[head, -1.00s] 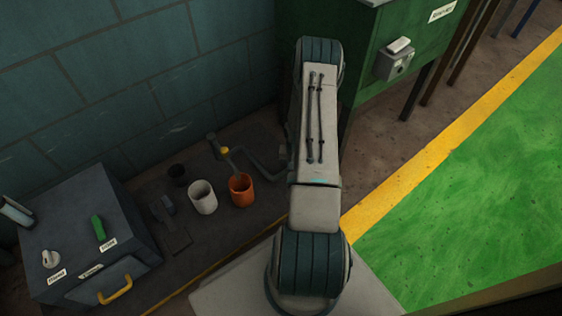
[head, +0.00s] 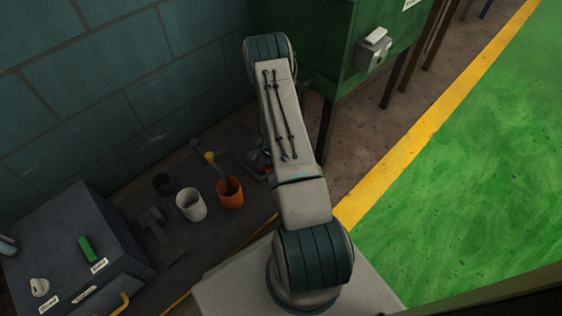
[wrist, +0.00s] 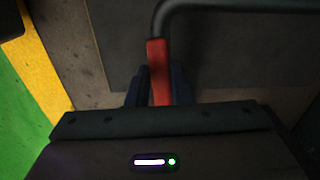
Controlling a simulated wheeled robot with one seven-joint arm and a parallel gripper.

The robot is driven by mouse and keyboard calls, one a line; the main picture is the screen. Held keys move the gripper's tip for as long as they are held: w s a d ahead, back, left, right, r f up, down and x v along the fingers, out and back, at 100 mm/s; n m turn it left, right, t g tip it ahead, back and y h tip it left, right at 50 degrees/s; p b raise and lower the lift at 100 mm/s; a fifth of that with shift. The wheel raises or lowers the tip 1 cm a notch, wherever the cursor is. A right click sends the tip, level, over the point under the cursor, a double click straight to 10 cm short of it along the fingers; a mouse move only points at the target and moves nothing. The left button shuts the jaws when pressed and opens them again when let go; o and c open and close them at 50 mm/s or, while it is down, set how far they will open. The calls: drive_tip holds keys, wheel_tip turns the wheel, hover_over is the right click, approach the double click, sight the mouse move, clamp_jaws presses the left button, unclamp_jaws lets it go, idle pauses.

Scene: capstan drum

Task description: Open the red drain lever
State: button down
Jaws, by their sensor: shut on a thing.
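The red drain lever (wrist: 158,60) shows in the wrist view as a red sleeve on the end of a dark bent bar that runs off to the upper right. My gripper (wrist: 158,88) has its two dark blue fingers on either side of the red sleeve, shut on it. The lower end of the sleeve passes down between the fingers. In the head view my arm hides most of the gripper and the lever; only small dark and reddish parts show beside the arm, right of the orange cup.
A grey box (head: 75,245) with a green switch is at lower left. A green cabinet (head: 335,60) stands behind right. Green floor at right is clear.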

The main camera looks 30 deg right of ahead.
drive_tip(key=shift+w+m, duration=0.2)
drive_tip(key=shift+m, duration=0.2)
drive_tip(key=c, duration=1.3)
unclamp_jaws()
drive_tip(key=shift+r, duration=0.1)
wheel_tip(320, 180, up, 14)
drive_tip(key=p, duration=0.5)
drive_tip(key=shift+f, duration=0.2)
